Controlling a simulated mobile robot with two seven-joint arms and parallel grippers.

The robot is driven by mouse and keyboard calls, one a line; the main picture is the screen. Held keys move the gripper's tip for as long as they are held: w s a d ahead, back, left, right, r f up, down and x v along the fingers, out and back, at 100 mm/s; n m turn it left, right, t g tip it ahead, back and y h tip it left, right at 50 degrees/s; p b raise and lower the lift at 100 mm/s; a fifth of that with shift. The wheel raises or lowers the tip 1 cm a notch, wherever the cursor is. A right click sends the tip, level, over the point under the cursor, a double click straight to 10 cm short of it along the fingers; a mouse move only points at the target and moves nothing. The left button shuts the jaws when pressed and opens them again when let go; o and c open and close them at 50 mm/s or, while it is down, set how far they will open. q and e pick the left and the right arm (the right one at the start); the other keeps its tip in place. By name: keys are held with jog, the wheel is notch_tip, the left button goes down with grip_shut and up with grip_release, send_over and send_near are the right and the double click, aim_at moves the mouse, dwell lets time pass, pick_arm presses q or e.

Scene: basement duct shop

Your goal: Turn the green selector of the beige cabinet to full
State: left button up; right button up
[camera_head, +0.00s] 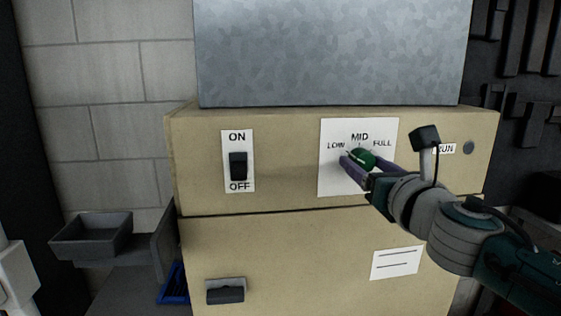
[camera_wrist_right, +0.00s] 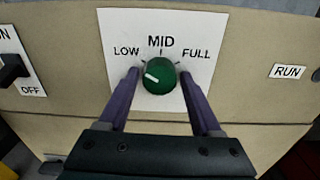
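The green selector (camera_head: 363,158) is a round knob on a white plate (camera_head: 330,184) marked LOW, MID and FULL, on the beige cabinet (camera_head: 285,160). In the right wrist view the knob (camera_wrist_right: 162,82) shows a white pointer line aimed left and slightly up, on the LOW side. My right gripper (camera_head: 367,166) is at the plate with its two purple fingers on either side of the knob. In the right wrist view the gripper (camera_wrist_right: 159,75) is open, with a narrow gap between each finger and the knob. My left gripper is not in view.
A black ON/OFF switch (camera_head: 238,166) is left of the plate. A RUN label (camera_head: 447,149) and a dark round spot (camera_head: 468,147) are at the right. A grey metal box (camera_head: 330,50) stands on top. A grey bin (camera_head: 92,237) is at the lower left.

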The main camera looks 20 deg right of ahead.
grip_shut()
dwell(0.3)
